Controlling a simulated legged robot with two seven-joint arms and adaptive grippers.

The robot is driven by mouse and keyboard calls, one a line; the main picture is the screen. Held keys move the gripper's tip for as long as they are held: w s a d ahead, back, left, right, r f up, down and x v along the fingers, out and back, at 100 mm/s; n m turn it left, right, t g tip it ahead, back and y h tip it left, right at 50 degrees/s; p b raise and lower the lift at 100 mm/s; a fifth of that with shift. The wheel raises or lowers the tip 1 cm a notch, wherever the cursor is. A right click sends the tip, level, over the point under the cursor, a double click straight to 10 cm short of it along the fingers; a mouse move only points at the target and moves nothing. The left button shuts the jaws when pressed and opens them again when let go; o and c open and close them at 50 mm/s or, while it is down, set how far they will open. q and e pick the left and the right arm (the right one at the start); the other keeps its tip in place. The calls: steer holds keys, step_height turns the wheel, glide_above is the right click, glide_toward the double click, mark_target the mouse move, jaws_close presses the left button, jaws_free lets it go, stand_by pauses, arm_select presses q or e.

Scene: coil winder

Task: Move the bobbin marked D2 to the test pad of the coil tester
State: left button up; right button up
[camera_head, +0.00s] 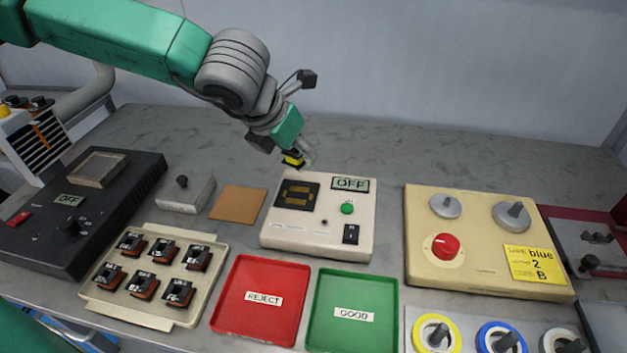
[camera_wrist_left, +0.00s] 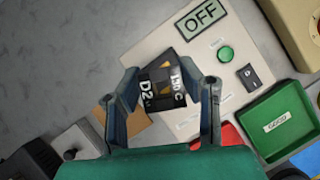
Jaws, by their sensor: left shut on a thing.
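In the left wrist view the bobbin (camera_wrist_left: 160,90) shows the marking D2 between the two fingers (camera_wrist_left: 170,85). The gripper holds it in the air, just behind the far edge of the coil tester (camera_head: 320,240) in the head view. The tester's test pad (camera_head: 297,195) is a black square with gold contacts, and it is empty. In the left wrist view the bobbin partly hides the pad. My right gripper is not in view.
A tray (camera_head: 150,305) with several bobbins stands at the left front. A red REJECT tray (camera_head: 260,325) and a green GOOD tray (camera_head: 352,328) lie in front of the tester. A brown pad (camera_head: 238,203) is left of it. A beige winder (camera_head: 480,265) is at right.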

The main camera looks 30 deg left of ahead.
arm_select(q)
glide_above(305, 190)
steer(key=s+a, duration=0.1)
steer(key=a, duration=0.1)
steer(key=f, duration=0.2)
steer(key=f+b, duration=0.1)
steer(key=f, duration=0.1)
steer(key=shift+s+a+f, duration=0.1)
steer(key=shift+s+f, duration=0.1)
steer(key=shift+f, duration=0.1)
steer(key=shift+d+f, duration=0.2)
steer(key=shift+d, duration=0.05)
steer(key=d+f+b, duration=0.1)
steer(key=d+f, duration=0.1)
steer(key=f, duration=0.1)
steer(key=shift+d, duration=0.1)
jaws_close()
steer(key=shift+a, duration=0.45)
steer(key=o, duration=0.9)
jaws_free()
steer(key=shift+a+f, duration=0.15)
steer(key=shift+a, duration=0.45)
steer(key=shift+d, duration=0.7)
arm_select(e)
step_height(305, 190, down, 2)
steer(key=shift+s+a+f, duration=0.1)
